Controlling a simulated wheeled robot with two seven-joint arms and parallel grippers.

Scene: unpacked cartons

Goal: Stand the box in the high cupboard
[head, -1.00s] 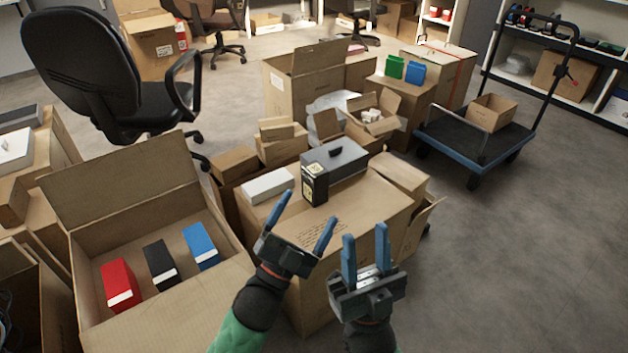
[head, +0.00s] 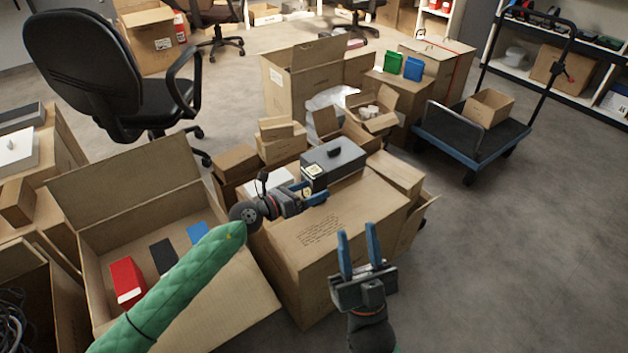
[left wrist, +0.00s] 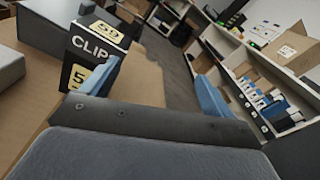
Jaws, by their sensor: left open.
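A grey-topped box (head: 343,160) with a black end and yellow-white labels lies on a large closed carton (head: 350,225) in the head view. In the left wrist view its labelled end (left wrist: 96,42) reads "CLIP" and "59". My left gripper (head: 312,192) is open beside the near left end of the box, low over the carton top. In the left wrist view its left finger overlaps the box's end; the space between the fingers looks empty. I cannot tell whether it touches. My right gripper (head: 358,247) is open and empty, in front of the carton. No high cupboard is clearly identifiable.
A white box (head: 268,182) lies left of the grey box, partly behind my left gripper. An open carton (head: 120,190) holds red, black and blue boxes. A blue trolley (head: 460,140) stands right. Shelves (head: 560,70) line the back right. The right floor is clear.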

